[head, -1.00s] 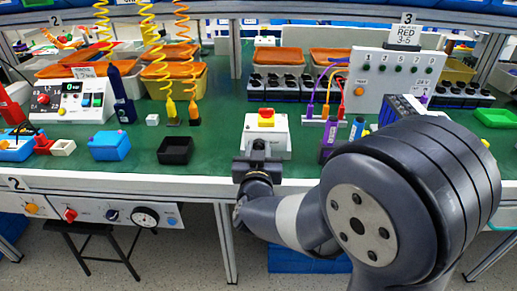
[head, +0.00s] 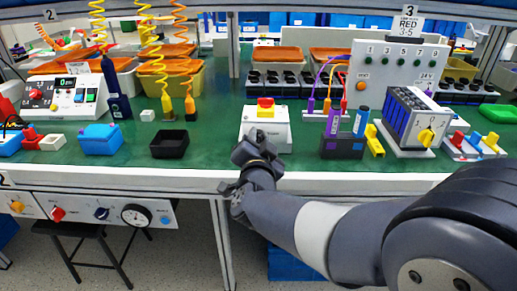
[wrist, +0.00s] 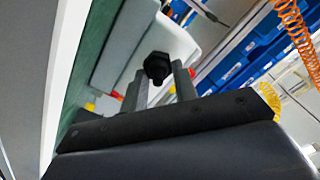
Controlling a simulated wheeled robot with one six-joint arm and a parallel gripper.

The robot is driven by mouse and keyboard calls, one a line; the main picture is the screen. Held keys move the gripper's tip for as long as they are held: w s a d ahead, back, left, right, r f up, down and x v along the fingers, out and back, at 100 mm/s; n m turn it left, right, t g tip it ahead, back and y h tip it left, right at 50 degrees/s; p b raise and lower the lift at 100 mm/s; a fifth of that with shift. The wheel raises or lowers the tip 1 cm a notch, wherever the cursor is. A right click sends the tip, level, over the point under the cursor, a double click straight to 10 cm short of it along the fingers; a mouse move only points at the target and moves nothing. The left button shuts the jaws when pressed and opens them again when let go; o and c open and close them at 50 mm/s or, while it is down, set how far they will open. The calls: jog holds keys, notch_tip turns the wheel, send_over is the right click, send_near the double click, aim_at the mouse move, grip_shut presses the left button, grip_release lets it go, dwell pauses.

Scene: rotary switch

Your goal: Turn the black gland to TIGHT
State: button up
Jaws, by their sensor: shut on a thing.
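The black gland (wrist: 157,66) shows in the wrist view as a dark faceted knob on the front of a light box. My gripper (wrist: 160,84) is shut on it, with one finger on each side. In the head view the light box (head: 281,131) with a red and yellow knob (head: 265,107) on top stands at the table's front edge. My gripper (head: 254,146) is at its front face and hides the gland there. No TIGHT marking can be read.
A black tray (head: 170,145) and a blue box (head: 101,140) stand left of the light box. The green table (head: 220,140) is bare just left of the light box.

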jog(key=m+b, duration=0.1)
jog(key=m, duration=0.1)
jog(key=m+b, duration=0.3)
jog(key=shift+d+f+m, duration=0.1)
jog(key=shift+f+m, duration=0.2)
jog(key=shift+m+b, duration=1.5)
jog(key=shift+m, duration=0.7)
jog(key=o, duration=1)
jog(key=shift+c, duration=0.2)
